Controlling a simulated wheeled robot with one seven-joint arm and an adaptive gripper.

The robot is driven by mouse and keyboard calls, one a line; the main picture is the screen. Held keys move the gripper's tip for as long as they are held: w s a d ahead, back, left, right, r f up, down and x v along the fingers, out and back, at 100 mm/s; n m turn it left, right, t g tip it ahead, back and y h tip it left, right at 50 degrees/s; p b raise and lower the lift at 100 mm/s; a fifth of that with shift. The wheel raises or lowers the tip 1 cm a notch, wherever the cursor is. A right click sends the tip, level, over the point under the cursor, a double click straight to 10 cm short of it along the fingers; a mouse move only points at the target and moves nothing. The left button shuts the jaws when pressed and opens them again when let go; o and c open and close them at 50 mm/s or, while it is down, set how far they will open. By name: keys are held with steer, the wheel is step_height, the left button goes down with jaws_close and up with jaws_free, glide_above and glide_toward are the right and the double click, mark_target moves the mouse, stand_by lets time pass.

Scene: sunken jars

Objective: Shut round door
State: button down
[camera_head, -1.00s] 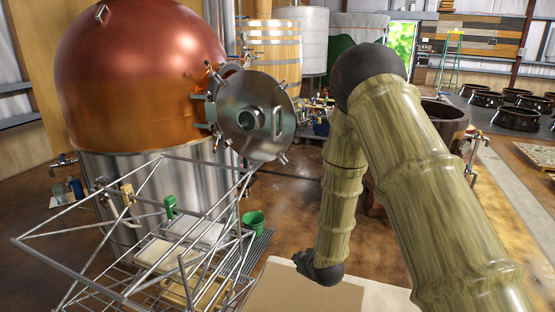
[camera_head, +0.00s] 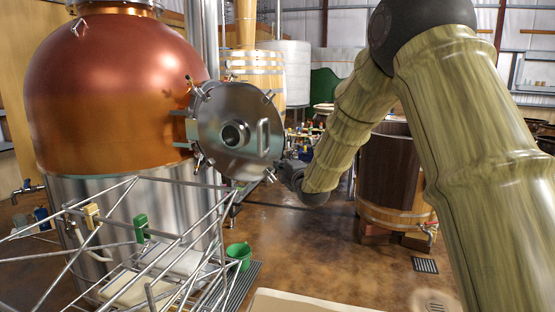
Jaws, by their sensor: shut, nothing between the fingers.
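The round door (camera_head: 237,150) is a polished steel disc with a round centre fitting, a handle and clamp knobs around its rim. It hangs at the right side of the copper still (camera_head: 110,90), with hinge brackets (camera_head: 184,130) on its left. It stands open, its face turned towards me, and it hides the opening behind it. My gripper (camera_head: 290,173) is at the door's lower right edge, partly hidden by it. Its fingertips are not clearly visible, and I cannot tell whether it touches the door. It appears shut and empty.
A metal tube frame (camera_head: 150,240) stands in front of the still, below the door. A wooden vat (camera_head: 388,180) stands to the right behind my arm. The brown floor between is mostly clear.

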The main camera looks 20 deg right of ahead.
steer(key=p, duration=0.1)
glide_toward(270, 151)
steer(key=w+a, duration=0.1)
steer(key=a, duration=0.2)
steer(key=shift+w+d+p, duration=0.45)
steer(key=shift+w+d, duration=0.95)
steer(key=shift+w, duration=0.25)
